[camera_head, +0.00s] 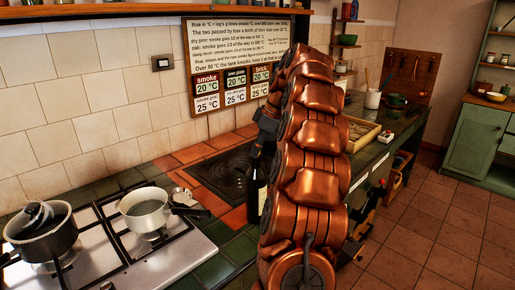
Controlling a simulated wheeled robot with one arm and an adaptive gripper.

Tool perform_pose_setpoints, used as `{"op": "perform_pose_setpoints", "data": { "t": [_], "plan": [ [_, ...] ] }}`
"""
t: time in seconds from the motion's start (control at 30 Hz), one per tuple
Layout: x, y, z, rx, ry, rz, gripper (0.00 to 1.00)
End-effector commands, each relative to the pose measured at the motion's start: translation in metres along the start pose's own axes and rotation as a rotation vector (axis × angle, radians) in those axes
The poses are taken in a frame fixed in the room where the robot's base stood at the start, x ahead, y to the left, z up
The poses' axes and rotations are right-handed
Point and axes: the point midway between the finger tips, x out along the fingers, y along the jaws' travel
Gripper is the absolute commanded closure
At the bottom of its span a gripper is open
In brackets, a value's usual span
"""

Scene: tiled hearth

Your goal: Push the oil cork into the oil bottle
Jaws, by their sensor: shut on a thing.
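My gripper (262,146) shows only in part as dark pieces at the left edge of my copper-coloured arm, above the counter. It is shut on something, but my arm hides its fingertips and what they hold. A dark, narrow upright shape (253,186) stands just below the gripper, partly behind my arm. It may be the oil bottle, but I cannot tell for sure. I cannot make out the oil cork, nor whether it touches the bottle.
A white hob (172,262) at the lower left carries a grey pot (42,240) and a light saucepan (146,214). A dark hearth plate (222,172) lies behind. A shallow tray (362,134) sits on the counter right of my arm. Open floor (440,225) lies right.

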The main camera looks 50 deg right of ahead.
Motion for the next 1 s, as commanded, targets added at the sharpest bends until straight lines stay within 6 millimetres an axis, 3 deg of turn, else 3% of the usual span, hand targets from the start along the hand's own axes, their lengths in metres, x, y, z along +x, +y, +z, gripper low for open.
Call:
{"op": "perform_pose_setpoints", "data": {
  "t": [0.83,0.87,1.0],
  "plan": [
    [-0.0004,-0.0003,-0.0004,0.0,-0.002,-0.003,0.88],
    [-0.0004,-0.0003,-0.0004,0.0,-0.002,-0.003,0.72],
    [-0.0007,-0.0002,-0.0004,0.0,-0.001,-0.003,0.58]
  ]
}}
